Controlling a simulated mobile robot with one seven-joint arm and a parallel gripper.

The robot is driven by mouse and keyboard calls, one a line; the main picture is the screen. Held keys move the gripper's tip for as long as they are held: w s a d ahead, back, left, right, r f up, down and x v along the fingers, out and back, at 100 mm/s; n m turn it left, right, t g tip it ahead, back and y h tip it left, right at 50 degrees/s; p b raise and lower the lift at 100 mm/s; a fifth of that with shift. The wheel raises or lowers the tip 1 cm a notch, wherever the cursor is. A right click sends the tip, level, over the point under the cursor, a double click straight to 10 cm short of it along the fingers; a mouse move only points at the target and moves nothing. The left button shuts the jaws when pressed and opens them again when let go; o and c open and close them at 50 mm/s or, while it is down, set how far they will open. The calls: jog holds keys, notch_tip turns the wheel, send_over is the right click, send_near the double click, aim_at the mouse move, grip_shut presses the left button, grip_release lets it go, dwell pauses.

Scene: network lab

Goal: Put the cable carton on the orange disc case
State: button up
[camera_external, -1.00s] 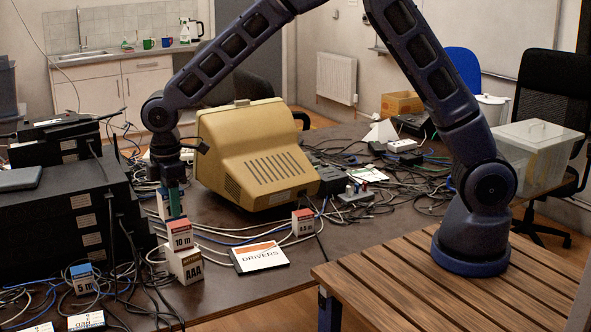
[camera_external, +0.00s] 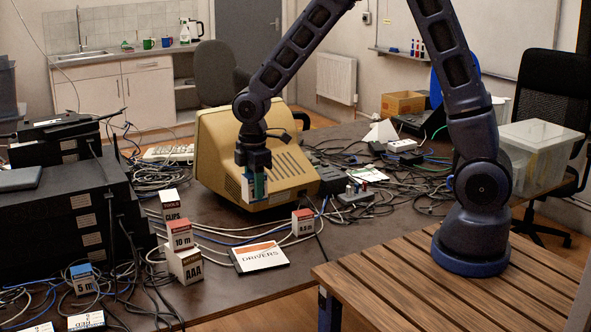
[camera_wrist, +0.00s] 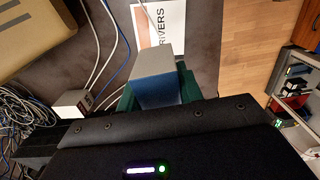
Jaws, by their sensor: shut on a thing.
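My gripper (camera_external: 254,190) is shut on a small white and blue carton (camera_external: 245,187), held upright in the air in front of the beige monitor. Its printed label cannot be read. In the wrist view the held carton (camera_wrist: 157,82) shows a grey top and blue side between green finger pads. The orange disc case (camera_external: 260,257) is a flat white case marked DRIVERS with an orange stripe. It lies on the dark table below my gripper, nearer the camera, and its visible top is bare. It also shows beyond the held carton in the wrist view (camera_wrist: 168,22), partly cut off.
A red-topped 10 m carton (camera_external: 180,234) stands on an AAA box (camera_external: 185,265), left of the case, with a CLIPS box (camera_external: 171,205) behind. A 0.5 m carton (camera_external: 303,222) stands right of it. The beige monitor (camera_external: 240,135) and loose cables lie close behind.

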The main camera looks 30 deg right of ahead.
notch_tip(320, 180, down, 17)
jog(key=shift+r, duration=0.1)
dwell(0.5)
jog(key=o, duration=1.1)
jog(key=shift+c, duration=0.2)
